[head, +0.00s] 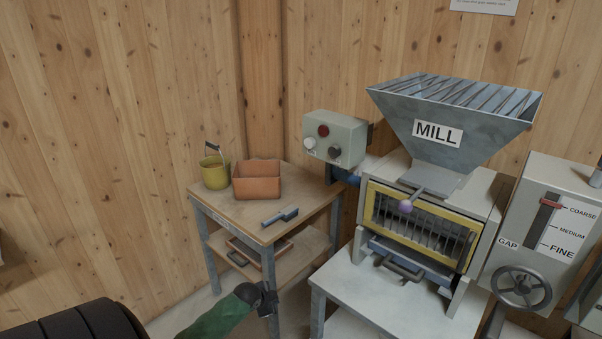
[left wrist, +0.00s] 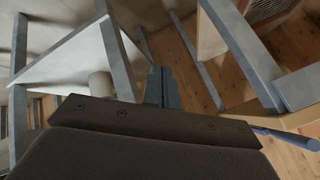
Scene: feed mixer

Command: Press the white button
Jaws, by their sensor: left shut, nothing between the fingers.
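The white button (head: 310,143) is on the front of a grey-green control box (head: 342,150) on the wall, left of the mill hopper. A red button (head: 323,131) and a black knob (head: 335,152) share the box face. My left gripper (head: 268,298) is low in front of the wooden table, well below and left of the box, and apart from it. Its fingers (left wrist: 163,88) are shut and empty in the left wrist view, which looks among table legs; the white button does not show there. My right gripper is not in view.
A wooden table (head: 236,219) holds a yellow bucket (head: 214,172), an orange-brown bin (head: 257,188) and a blue-grey scoop (head: 280,216). The mill (head: 445,135) with its yellow-framed guard stands right of the box above a pale table (head: 372,288). A gap lies between the tables.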

